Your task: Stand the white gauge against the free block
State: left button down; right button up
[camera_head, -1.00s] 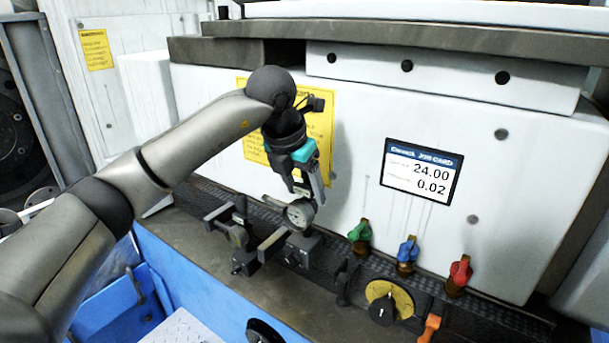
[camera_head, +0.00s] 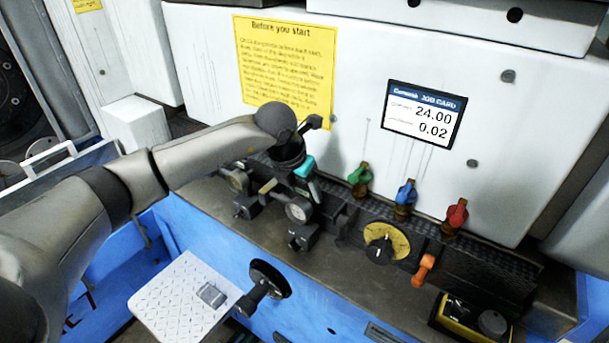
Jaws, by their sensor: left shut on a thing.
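The white gauge (camera_head: 299,211), a round pale dial in a dark rim, is at the tip of my left gripper (camera_head: 303,197). The gripper points down and is shut on the gauge; its fingertips are small and partly hidden. A dark block (camera_head: 303,239) is directly below the gauge on the machine's ledge. I cannot tell whether gauge and block touch. A second dark block (camera_head: 246,207) stands to the left with another round dial (camera_head: 238,180) at it. My right gripper is not in view.
Green (camera_head: 360,175), blue (camera_head: 405,194) and red (camera_head: 456,213) valves line the ledge to the right. In front are a yellow dial (camera_head: 386,242), an orange lever (camera_head: 424,268) and a black handwheel (camera_head: 270,279). A job card screen (camera_head: 424,115) is on the white wall.

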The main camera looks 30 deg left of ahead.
pick_arm(q)
jog(key=shift+w, duration=0.1)
jog(key=shift+f, duration=0.1)
jog(key=shift+c, duration=0.2)
grip_release()
jog(key=shift+f, duration=0.2)
jog(key=shift+r, duration=0.1)
jog(key=v, duration=1.2)
jog(key=shift+b, duration=0.4)
